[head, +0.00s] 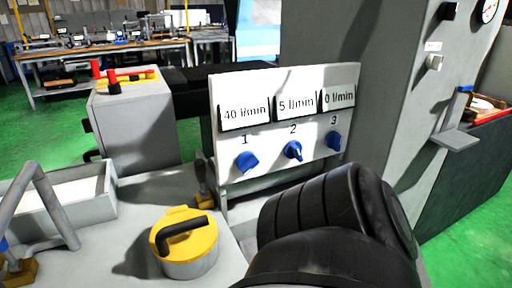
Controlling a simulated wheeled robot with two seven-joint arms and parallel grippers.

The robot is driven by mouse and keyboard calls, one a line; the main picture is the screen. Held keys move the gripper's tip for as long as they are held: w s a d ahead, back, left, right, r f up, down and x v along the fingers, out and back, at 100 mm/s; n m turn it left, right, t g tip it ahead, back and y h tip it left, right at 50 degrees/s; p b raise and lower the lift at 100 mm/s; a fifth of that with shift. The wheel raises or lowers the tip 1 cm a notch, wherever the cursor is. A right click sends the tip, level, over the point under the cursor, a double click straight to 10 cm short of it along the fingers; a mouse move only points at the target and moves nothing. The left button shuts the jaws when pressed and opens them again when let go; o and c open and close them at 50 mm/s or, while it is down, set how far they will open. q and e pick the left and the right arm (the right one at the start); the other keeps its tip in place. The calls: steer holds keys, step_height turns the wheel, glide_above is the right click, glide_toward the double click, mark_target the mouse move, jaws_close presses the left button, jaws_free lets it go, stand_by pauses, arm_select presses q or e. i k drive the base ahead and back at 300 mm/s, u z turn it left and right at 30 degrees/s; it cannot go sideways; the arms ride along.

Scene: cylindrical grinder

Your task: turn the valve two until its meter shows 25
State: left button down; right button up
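A white panel (225,160) stands in the middle of the head view with three blue knobs in a row. Valve two (292,150) is the middle blue knob, under the number 2. Its meter (296,104) above it reads 5 l/min. Valve one (247,162) is at its left under a meter (244,114) reading 40 l/min. Valve three (333,141) is at its right under a meter (339,97) reading 0 l/min. A black ribbed arm part, apparently mine, fills the lower middle in front of the panel. Neither gripper can be made out.
A yellow-lidded pot (185,245) with a black handle stands at the front left. A grey tray (60,200) is at the far left. A grey machine column (335,45) rises behind the panel. A cabinet (135,130) with red-handled tools stands behind at left.

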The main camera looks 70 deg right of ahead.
mark_target(293, 149)
steer(key=k, duration=0.9)
steer(key=z, duration=0.65)
